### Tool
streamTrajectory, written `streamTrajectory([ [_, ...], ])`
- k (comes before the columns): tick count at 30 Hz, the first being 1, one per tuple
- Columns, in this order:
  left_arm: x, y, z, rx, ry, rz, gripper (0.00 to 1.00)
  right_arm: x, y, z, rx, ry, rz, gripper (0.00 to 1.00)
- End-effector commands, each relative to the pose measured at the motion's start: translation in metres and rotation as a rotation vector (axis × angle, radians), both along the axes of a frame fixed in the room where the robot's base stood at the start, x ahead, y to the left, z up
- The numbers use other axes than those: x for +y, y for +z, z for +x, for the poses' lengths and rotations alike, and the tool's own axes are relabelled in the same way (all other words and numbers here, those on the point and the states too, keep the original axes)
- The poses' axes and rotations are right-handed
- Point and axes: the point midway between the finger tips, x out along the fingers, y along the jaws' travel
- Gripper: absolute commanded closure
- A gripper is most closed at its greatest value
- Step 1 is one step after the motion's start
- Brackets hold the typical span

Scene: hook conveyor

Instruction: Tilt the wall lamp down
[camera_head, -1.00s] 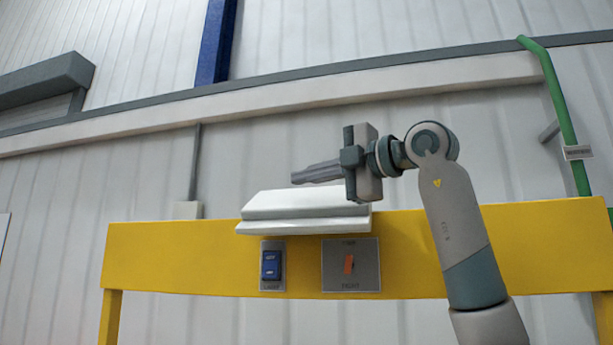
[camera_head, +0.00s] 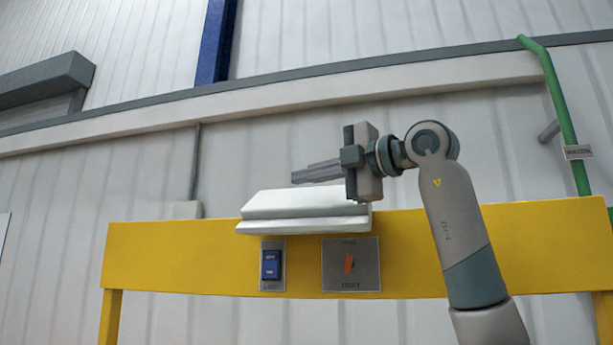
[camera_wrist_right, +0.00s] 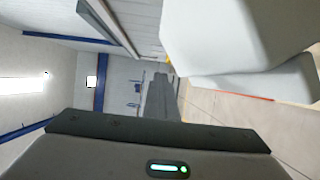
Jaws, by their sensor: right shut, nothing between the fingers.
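The white wall lamp (camera_head: 300,204) is mounted on the yellow beam (camera_head: 180,260); it has a wedge-like upper part over a flatter lower edge. My right gripper (camera_head: 296,177) reaches in from the right, above the lamp, with its fingers pointing left. The fingers are shut with nothing between them, and a little gap shows between them and the lamp's top in the head view. In the right wrist view the lamp (camera_wrist_right: 235,45) fills the upper right, close beside the shut fingers (camera_wrist_right: 160,98). My left gripper is not in view.
Below the lamp, a blue switch (camera_head: 271,265) and an orange lever on a grey plate (camera_head: 350,278) sit on the beam. A green pipe (camera_head: 560,110) runs down the right side. The wall above the lamp and left of the gripper is free.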

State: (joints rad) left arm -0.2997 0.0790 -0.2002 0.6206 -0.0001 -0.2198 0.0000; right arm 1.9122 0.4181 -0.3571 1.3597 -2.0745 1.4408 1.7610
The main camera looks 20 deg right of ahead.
Motion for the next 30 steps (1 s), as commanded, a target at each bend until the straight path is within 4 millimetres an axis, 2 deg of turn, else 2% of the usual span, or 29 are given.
streamTrajectory([
  [13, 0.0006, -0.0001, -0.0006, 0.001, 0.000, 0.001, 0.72, 0.0000, 0.0000, 0.0000, 0.000, 0.000, 0.000, 1.00],
  [14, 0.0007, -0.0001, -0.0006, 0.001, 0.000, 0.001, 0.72, 0.0000, 0.0000, 0.0000, 0.000, 0.000, 0.000, 0.97],
  [17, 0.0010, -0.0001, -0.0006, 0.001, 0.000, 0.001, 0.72, 0.0001, -0.0001, 0.0001, 0.000, 0.000, 0.000, 0.73],
  [18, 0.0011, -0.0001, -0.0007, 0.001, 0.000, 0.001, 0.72, 0.0001, -0.0001, 0.0001, 0.000, 0.000, 0.000, 0.70],
  [30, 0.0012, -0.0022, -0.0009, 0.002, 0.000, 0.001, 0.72, -0.0020, -0.0004, -0.0029, -0.001, 0.000, 0.001, 0.70],
])
